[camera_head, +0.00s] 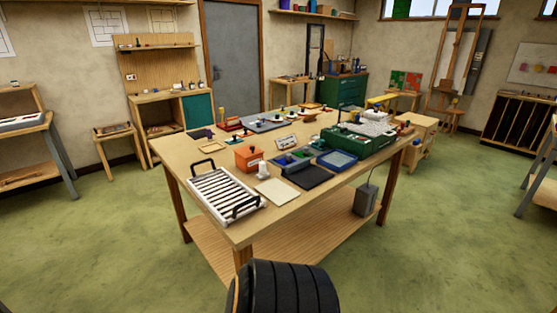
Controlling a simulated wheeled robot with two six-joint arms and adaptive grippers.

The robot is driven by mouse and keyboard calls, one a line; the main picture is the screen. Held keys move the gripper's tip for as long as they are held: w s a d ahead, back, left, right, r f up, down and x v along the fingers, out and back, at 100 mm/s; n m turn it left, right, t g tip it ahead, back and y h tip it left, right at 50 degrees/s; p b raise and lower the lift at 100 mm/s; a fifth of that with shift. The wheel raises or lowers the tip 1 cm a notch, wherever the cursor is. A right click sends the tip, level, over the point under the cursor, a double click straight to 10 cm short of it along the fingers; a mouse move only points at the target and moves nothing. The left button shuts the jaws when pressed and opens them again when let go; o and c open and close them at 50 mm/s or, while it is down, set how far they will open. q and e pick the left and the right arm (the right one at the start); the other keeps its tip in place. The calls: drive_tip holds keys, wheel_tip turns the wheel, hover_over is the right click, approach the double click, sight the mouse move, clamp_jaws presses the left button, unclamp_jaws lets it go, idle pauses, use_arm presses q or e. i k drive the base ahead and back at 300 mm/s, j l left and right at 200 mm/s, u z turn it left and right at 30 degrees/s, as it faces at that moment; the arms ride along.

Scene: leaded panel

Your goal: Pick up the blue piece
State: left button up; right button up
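I see several blue things on the wooden worktable, and I cannot tell for sure which is the blue piece. Small blue and green shapes (292,158) sit in a grey-blue tray near the table's middle. To their right lies a shallow tray with a blue rim (337,159). A flat dark purple-blue piece (200,134) lies near the table's far left edge. All are small in the head view. Neither gripper shows in this view.
The worktable (170,154) also bears a white slatted rack (222,192) with black handles, an orange box (249,159), a cream sheet (276,192), a dark mat (308,177) and a green case (350,142). Green floor (440,220) is open around it.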

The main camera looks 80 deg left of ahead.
sight(284, 160)
drive_tip(key=u, duration=2.7)
